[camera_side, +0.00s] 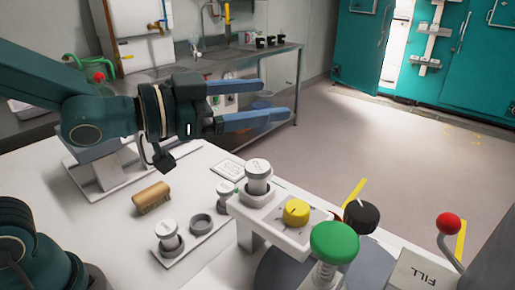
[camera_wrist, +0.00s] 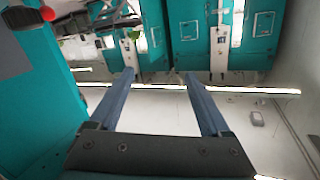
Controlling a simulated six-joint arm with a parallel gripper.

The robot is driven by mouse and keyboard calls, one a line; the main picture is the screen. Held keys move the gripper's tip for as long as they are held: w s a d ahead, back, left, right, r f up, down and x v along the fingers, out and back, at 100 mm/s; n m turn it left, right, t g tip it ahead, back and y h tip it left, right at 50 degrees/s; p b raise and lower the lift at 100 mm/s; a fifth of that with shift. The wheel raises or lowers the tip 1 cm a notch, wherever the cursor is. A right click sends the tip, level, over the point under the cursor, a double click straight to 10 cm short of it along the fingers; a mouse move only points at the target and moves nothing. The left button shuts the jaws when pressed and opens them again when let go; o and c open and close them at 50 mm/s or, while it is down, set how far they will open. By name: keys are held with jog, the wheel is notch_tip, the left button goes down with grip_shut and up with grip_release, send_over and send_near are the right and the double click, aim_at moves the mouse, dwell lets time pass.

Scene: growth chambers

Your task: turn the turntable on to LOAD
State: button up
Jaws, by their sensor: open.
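My gripper (camera_side: 275,100) is open and empty, held level above the white table with its two blue fingers pointing right. In the wrist view the fingers (camera_wrist: 156,75) stand apart with nothing between them. A dark grey-blue disc (camera_side: 263,276), perhaps the turntable, lies at the bottom of the side view, partly hidden by the green knob (camera_side: 334,243). A yellow knob (camera_side: 296,212) with a pointer line sits on a white raised panel. A black knob (camera_side: 361,217) is right of it. I cannot read a LOAD mark. My gripper is well above and behind these controls.
A red-ball lever (camera_side: 448,223) stands by a box marked FILL (camera_side: 425,272). Capped grey cylinders (camera_side: 168,236) and a wooden brush (camera_side: 152,198) are on the white table (camera_side: 110,225). A sink bench (camera_side: 200,62) and teal cabinets (camera_side: 455,60) stand behind. The floor between is clear.

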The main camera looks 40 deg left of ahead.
aim_at(350, 207)
jog(key=s+d+f+m+g+h, duration=0.1)
jog(key=d+f+g+h, duration=0.1)
jog(key=d+f+h, duration=0.1)
jog(key=s+d+f+m+g+h, duration=0.2)
jog(key=d+f+h, duration=0.1)
jog(key=d, duration=0.2)
jog(key=s+d+f+m+g+h, duration=0.1)
jog(key=d+f+g+h, duration=0.1)
jog(key=d+f+h, duration=0.1)
jog(key=shift+s+d+f, duration=0.1)
jog(key=shift+s+d, duration=0.3)
jog(key=shift+d, duration=0.3)
jog(key=shift+d+f, duration=0.15)
jog(key=shift+d, duration=0.1)
jog(key=shift+x, duration=2.3)
jog(key=shift+c, duration=0.3)
jog(key=shift+a, duration=0.1)
grip_shut()
jog(key=shift+w+m+g+h, duration=0.15)
jog(key=shift+m+g+h, duration=0.15)
jog(key=shift+m+g, duration=0.1)
